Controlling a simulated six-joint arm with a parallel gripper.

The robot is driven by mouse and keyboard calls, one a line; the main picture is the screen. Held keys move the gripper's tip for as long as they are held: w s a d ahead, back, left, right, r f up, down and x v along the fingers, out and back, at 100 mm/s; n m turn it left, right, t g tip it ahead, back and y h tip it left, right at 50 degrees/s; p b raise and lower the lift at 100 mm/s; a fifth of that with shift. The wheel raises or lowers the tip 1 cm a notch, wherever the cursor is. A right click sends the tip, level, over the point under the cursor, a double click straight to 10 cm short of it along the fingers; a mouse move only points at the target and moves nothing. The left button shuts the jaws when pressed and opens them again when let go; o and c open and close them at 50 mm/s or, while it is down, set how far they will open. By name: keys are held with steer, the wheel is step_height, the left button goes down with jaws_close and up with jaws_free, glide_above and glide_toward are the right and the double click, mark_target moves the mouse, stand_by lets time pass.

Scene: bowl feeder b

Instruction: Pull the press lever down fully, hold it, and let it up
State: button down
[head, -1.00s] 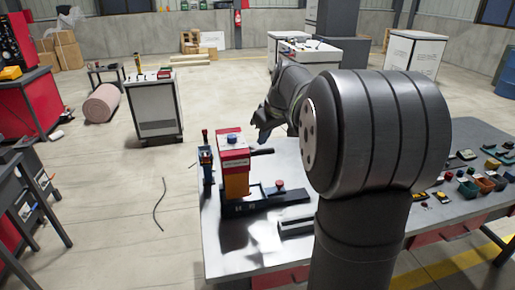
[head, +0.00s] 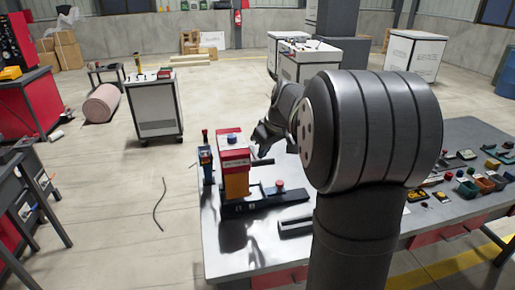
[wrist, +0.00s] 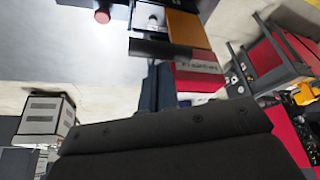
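The press (head: 235,165) stands on the metal table, with a red head, an orange column and a dark base. Its dark lever (head: 262,162) sticks out to the right from the head, roughly level. My gripper (head: 261,148) is just above the lever in the head view; I cannot tell whether it touches it. In the wrist view the lever shows as a dark bar (wrist: 160,48) beside the orange column (wrist: 188,27) and red head (wrist: 199,76). The dark gripper body (wrist: 175,148) fills the bottom there. The fingers are too unclear to judge their opening.
A red button (head: 280,184) sits on the press base. A small dark device with a red top (head: 205,160) stands left of the press. A dark rail (head: 295,227) lies in front. Coloured bins (head: 487,183) and small parts occupy the table's right side.

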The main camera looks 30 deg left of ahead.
mark_target(266, 161)
steer(key=shift+s+d+f, duration=0.1)
steer(key=shift+d+f, duration=0.05)
steer(key=shift+f, duration=2.5)
steer(key=shift+w+a+r, duration=0.15)
steer(key=shift+r, duration=2.8)
steer(key=shift+w+a+r, duration=0.1)
steer(key=shift+r, duration=2.85)
steer(key=shift+s+f, duration=0.1)
steer(key=shift+f, duration=1.6)
steer(key=c, duration=2.1)
jaws_free()
